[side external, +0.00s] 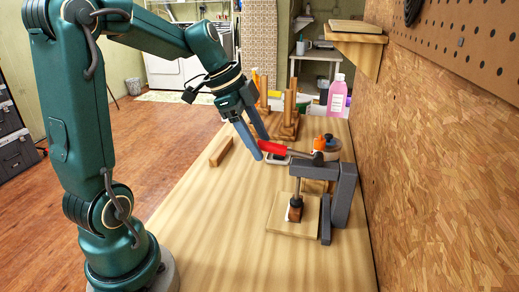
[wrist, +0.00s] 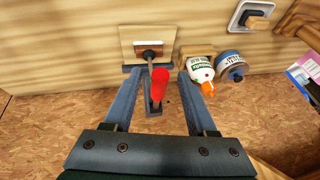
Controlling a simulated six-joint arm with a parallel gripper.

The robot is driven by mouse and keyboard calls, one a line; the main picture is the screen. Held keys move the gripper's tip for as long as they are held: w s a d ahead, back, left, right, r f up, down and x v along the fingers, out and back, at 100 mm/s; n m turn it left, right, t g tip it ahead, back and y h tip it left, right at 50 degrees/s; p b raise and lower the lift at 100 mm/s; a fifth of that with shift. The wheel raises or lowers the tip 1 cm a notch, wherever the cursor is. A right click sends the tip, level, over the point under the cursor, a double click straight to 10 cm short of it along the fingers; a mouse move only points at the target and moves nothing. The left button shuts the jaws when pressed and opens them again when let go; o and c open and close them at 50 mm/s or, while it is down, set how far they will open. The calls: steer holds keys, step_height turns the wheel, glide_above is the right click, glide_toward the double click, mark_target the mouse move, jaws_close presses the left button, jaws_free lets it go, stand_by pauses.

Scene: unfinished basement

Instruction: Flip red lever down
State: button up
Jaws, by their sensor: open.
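The red lever (side external: 274,147) juts left from its dark hinge on top of a grey clamp bracket (side external: 343,190), lying near level with its red end slightly raised. The bracket stands over a wooden base plate (side external: 280,222), with a dark plunger (side external: 296,205) pointing down to it. My gripper (side external: 262,148) is open at the red end of the lever. In the wrist view the red lever (wrist: 160,84) lies between the two spread fingers of my gripper (wrist: 160,76), with a gap on both sides. The base plate (wrist: 127,36) shows beyond it.
A white bottle with an orange cap (wrist: 201,72) and a blue-labelled jar (wrist: 231,64) stand close beside the clamp. A pink bottle (side external: 337,97) and wooden posts (side external: 289,112) stand farther back. A wood block (side external: 221,150) lies left. A chipboard wall (side external: 440,160) bounds the right.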

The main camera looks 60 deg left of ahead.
steer(key=shift+c, duration=0.4)
jaws_close()
stand_by(0.9)
